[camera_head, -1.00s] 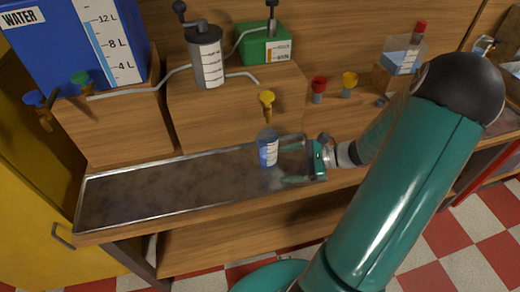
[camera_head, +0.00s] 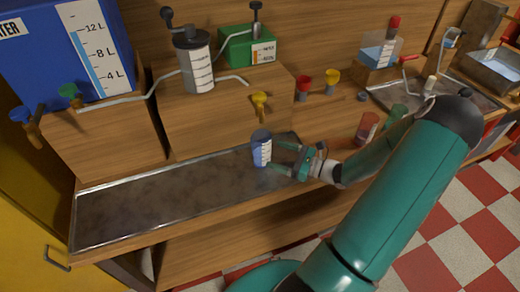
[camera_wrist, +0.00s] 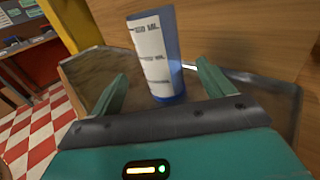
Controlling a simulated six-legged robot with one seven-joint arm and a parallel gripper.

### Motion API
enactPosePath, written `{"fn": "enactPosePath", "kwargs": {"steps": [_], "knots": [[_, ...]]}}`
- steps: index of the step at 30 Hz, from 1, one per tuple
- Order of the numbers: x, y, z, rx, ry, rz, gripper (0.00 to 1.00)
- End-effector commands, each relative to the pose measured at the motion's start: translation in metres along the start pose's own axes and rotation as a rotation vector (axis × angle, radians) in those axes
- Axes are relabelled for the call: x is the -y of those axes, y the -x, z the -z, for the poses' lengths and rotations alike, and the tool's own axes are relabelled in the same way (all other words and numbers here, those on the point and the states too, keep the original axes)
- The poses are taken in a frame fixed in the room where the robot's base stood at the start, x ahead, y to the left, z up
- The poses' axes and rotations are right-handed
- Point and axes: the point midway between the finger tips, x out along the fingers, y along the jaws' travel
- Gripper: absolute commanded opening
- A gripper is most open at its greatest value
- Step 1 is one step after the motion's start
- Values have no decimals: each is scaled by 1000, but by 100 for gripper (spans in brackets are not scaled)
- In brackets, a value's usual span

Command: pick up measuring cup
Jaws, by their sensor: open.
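The measuring cup (camera_head: 261,149) is a small blue cup with a white graduated label. It stands upright on the metal tray (camera_head: 130,207), near the tray's right end. My gripper (camera_head: 274,159) is just to the right of the cup, with its fingers pointing toward it. In the wrist view the cup (camera_wrist: 155,55) is ahead of and between the two open green fingers (camera_wrist: 160,85), with gaps on both sides. The jaws are empty.
Wooden blocks (camera_head: 215,120) stand behind the tray, carrying a blue water tank (camera_head: 55,45), a grey cylinder (camera_head: 195,65) and a green box (camera_head: 250,47). The tray's left part is clear.

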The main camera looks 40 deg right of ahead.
Motion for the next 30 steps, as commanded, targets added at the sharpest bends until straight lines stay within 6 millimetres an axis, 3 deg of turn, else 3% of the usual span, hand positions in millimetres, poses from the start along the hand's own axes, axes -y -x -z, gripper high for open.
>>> {"fn": "enactPosePath", "kwargs": {"steps": [3, 11, 19, 27, 28, 30], "knots": [[-1, -21, 0, 0, -1, -2, 80], [-2, -42, -1, -1, 0, -3, 80], [-2, -82, -4, 0, -1, -4, 80], [-1, -88, -4, -2, -1, 0, 80], [-1, -88, -4, -2, -1, -1, 78], [-1, -88, -4, -2, 0, -1, 65]]}}
